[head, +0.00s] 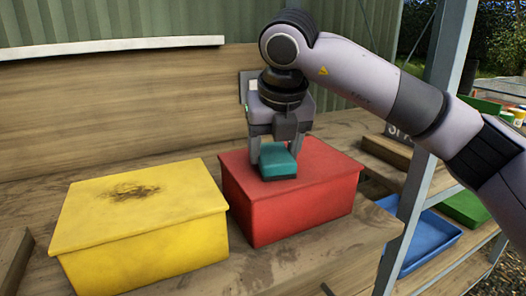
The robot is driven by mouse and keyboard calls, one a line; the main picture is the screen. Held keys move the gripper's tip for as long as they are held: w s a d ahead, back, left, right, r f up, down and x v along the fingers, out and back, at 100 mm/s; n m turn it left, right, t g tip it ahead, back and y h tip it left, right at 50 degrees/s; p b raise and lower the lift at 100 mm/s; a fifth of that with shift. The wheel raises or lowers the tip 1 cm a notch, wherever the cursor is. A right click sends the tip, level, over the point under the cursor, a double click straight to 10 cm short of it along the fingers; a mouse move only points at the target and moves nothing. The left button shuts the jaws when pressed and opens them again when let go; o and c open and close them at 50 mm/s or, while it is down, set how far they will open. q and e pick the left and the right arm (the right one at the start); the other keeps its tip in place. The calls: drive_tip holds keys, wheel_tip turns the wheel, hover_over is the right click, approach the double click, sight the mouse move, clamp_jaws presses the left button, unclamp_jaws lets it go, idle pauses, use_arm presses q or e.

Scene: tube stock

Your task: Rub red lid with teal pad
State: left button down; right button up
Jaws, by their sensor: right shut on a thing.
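The red box with its red lid (325,165) stands on the wooden bench, right of the middle. My right gripper (276,150) is above the lid, pointing down, with its fingers on either side of the teal pad (278,162). It is shut on the pad. The pad is at the lid's top, towards its left part; whether it presses on the lid is hard to tell. The lid looks plain red where it shows; the part under the pad and gripper is hidden. My left gripper is not in view.
A yellow box (190,204) with a dark smudge on its lid stands close on the left. A metal post (440,110) rises at the right. Beyond it, shelves hold a blue tray (430,240) and a green item (466,208). A wooden wall stands behind the boxes.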

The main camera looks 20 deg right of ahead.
sight(320, 153)
drive_tip(key=shift+w+d, duration=0.25)
drive_tip(key=shift+d, duration=1.25)
drive_tip(key=shift+w+d, duration=0.2)
drive_tip(key=shift+d, duration=1.3)
drive_tip(key=shift+w+d+f, duration=0.1)
drive_tip(key=shift+w+d, duration=0.05)
drive_tip(key=shift+d, duration=1.05)
drive_tip(key=shift+w+d+f, duration=0.1)
drive_tip(key=shift+w+d, duration=0.05)
drive_tip(key=shift+d, duration=1)
drive_tip(key=shift+r, duration=0.15)
wheel_tip(320, 153, up, 6)
drive_tip(key=p, duration=0.5)
wheel_tip(320, 153, up, 3)
drive_tip(key=p, duration=0.2)
drive_tip(key=shift+p, duration=0.3)
